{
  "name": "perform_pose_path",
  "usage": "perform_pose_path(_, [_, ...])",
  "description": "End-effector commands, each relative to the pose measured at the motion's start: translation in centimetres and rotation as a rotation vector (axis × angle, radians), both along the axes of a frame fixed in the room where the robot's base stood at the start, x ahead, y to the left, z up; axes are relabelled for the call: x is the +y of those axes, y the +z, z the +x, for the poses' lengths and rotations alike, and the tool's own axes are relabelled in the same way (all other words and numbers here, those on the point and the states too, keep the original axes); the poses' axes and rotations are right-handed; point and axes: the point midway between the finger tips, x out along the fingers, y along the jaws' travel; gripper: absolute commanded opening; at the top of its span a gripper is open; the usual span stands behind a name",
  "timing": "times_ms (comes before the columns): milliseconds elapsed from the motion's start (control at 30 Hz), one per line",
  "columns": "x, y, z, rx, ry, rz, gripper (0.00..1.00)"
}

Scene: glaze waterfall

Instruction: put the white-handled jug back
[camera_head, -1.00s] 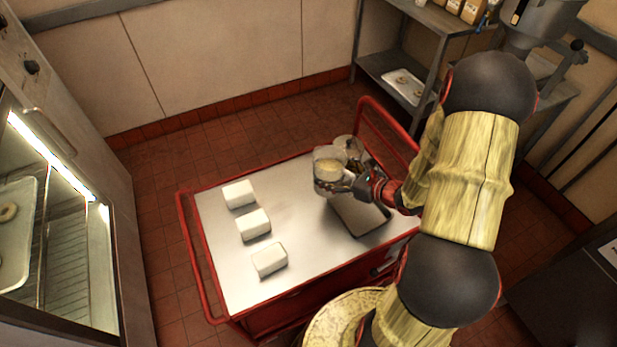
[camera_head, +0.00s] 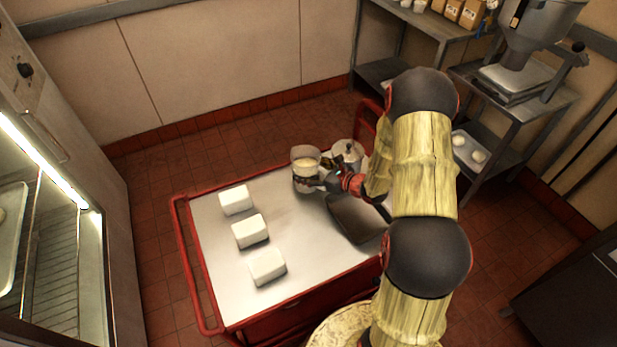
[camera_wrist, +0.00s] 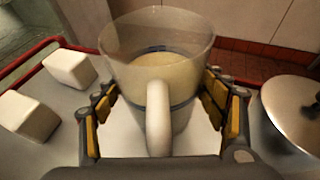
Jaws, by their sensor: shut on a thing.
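The white-handled jug (camera_head: 305,157) is a clear jug with pale liquid inside. In the wrist view the jug (camera_wrist: 158,62) stands upright between my fingers, its white handle (camera_wrist: 158,118) facing the camera. My gripper (camera_head: 312,181) is shut on the jug, with a finger pad on each side of it. The jug is over the back part of the metal-topped red cart (camera_head: 285,204). I cannot tell whether its base touches the top.
Several white blocks (camera_head: 250,231) stand in a row on the cart's left side. A lidded metal pot (camera_head: 347,152) is close right of the jug; it also shows in the wrist view (camera_wrist: 290,108). A dark tray (camera_head: 352,222) lies in front. An oven (camera_head: 50,230) is at left.

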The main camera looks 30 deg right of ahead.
Motion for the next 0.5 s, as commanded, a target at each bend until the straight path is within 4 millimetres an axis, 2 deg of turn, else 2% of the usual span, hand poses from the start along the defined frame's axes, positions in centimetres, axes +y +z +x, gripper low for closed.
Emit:
perform_pose_path(100, [0.0, -1.9, 0.2, -0.001, 0.000, 0.000, 0.13])
perform_pose_path(200, [0.0, -3.0, 0.2, -0.003, -0.001, 0.001, 0.13])
perform_pose_path(500, [0.0, -3.1, 0.3, -0.005, 0.000, -0.001, 0.13])
